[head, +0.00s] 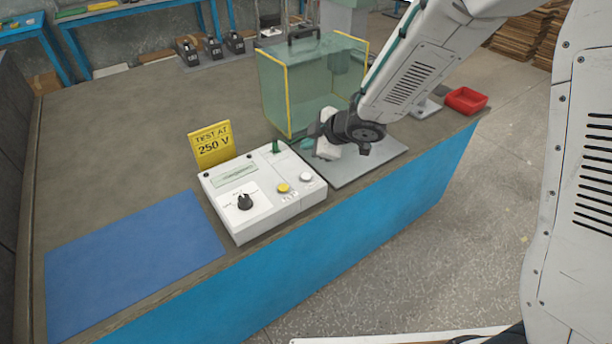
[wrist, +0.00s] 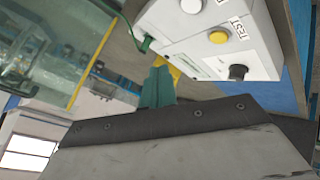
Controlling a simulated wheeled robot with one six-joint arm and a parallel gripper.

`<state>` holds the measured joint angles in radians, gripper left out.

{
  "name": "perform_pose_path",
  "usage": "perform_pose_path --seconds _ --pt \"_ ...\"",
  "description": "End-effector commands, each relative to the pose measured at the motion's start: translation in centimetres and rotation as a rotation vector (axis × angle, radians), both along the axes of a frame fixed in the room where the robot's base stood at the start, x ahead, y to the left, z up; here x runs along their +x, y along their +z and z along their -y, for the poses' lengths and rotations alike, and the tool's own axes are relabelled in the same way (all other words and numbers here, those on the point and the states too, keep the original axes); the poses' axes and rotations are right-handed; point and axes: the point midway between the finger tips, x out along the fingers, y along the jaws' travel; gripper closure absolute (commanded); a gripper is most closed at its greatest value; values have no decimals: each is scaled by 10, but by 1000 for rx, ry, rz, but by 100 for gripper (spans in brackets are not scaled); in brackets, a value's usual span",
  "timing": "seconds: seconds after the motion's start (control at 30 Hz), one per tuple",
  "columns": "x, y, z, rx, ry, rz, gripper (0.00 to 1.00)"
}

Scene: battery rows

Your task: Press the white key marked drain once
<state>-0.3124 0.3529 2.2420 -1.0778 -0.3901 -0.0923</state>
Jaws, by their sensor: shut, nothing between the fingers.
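A white tester box (head: 222,212) stands on the bench. Its round white key (head: 306,177) is at the right of the top face, beside a yellow key (head: 283,187). In the wrist view, the white key (wrist: 191,6) is at the top edge, and the yellow key (wrist: 217,37) has the word TEST by it. The white key's own label is not readable. My gripper (head: 307,144) is above and behind the box's right end, apart from the keys. Its green fingers (wrist: 158,86) are shut and empty.
A clear guard box with yellow edges (head: 286,100) stands close behind my gripper. A grey plate (head: 362,168) lies right of the tester. A yellow sign reading TEST AT 250 V (head: 211,146), a black knob (head: 245,202) and a blue mat (head: 130,255) are to the left.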

Motion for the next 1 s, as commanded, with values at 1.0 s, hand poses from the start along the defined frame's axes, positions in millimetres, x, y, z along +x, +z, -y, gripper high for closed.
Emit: perform_pose_path --seconds 1.0 --pt "0 -80 0 -1 -1 1 100"
